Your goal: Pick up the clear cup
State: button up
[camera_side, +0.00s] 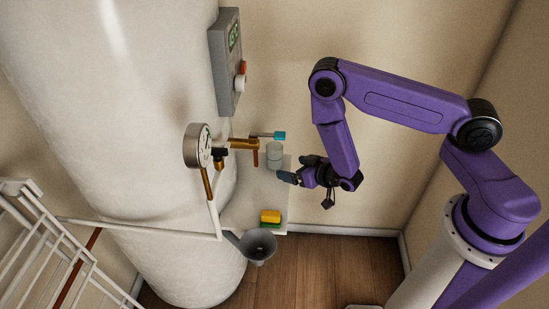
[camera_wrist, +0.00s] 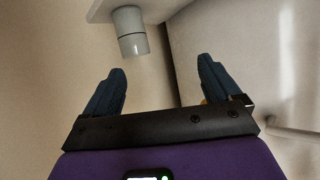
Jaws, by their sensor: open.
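The clear cup (camera_side: 275,155) looks like a pale grey, see-through cylinder. It stands upright on a white shelf (camera_side: 262,190) beside the tank. In the wrist view the cup (camera_wrist: 131,32) is at the top, left of centre, beyond my fingertips and touching the shelf edge (camera_wrist: 100,12). My gripper (camera_side: 288,177) is just right of the cup and slightly lower in the side view. In the wrist view the two blue fingers of my gripper (camera_wrist: 162,75) are spread wide with nothing between them.
A brass valve with a blue handle (camera_side: 279,135) is close behind the cup. A pressure gauge (camera_side: 197,146) is to its left on the white tank (camera_side: 130,120). A yellow and green sponge (camera_side: 270,216) and a grey funnel (camera_side: 258,246) are below. Open space lies right of the shelf.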

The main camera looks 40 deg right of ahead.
aim_at(280, 153)
jog(key=s+d+f+t+h, duration=0.1)
jog(key=d+f+t, duration=0.1)
jog(key=d, duration=0.2)
jog(key=x, duration=1.6)
jog(key=shift+w+d, duration=0.25)
jog(key=shift+w, duration=0.1)
jog(key=c, duration=1)
jog(key=shift+c, duration=0.2)
jog(key=shift+r, duration=0.2)
